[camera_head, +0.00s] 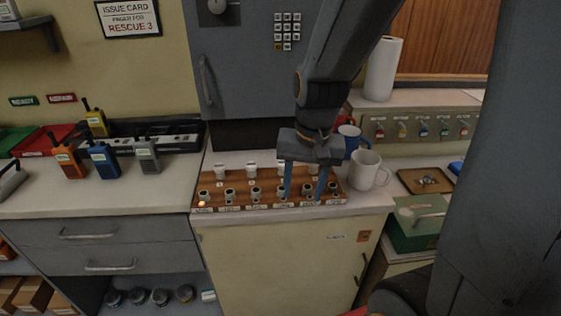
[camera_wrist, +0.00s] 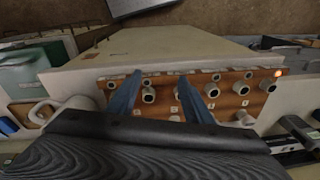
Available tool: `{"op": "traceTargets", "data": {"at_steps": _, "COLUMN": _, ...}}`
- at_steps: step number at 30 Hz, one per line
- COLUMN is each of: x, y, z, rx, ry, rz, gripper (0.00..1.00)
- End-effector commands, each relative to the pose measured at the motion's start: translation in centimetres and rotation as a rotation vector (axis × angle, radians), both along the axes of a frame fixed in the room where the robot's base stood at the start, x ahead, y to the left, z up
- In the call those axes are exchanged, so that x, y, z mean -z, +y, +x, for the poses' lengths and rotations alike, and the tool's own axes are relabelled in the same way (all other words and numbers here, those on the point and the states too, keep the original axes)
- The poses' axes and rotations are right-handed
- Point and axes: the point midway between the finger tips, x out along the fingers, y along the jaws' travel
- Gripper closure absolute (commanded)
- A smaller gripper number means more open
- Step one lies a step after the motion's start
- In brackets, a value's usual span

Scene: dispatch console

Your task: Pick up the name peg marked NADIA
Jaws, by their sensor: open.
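My gripper (camera_head: 303,190) is open over the right part of the front row, fingers pointing down. A peg (camera_head: 307,190) shows between its fingers. In the wrist view my gripper (camera_wrist: 160,80) straddles a dark-centred peg (camera_wrist: 148,95) on the board (camera_wrist: 232,86); I see no contact. The fingers and arm hide part of the board.
Radios (camera_head: 104,162) stand on the left counter. A small light (camera_head: 204,204) glows at the board's left front corner. A paper roll (camera_head: 382,70) stands behind.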

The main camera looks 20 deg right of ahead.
Motion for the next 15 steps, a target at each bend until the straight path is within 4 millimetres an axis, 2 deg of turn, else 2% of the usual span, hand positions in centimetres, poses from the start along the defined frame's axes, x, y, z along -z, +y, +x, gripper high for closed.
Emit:
{"op": "traceTargets", "data": {"at_steps": 1, "x": -0.3, "y": -0.2, "z": 1.4, "rx": 0.116, "ry": 0.004, "rz": 0.024, "gripper": 0.54}}
{"op": "traceTargets", "data": {"at_steps": 6, "x": -1.8, "y": -0.7, "z": 5.6, "rx": 0.558, "ry": 0.047, "rz": 0.118, "gripper": 0.54}}
{"op": "traceTargets", "data": {"at_steps": 15, "x": -4.6, "y": -1.5, "z": 11.9, "rx": 1.245, "ry": 0.155, "rz": 0.273, "gripper": 0.54}}
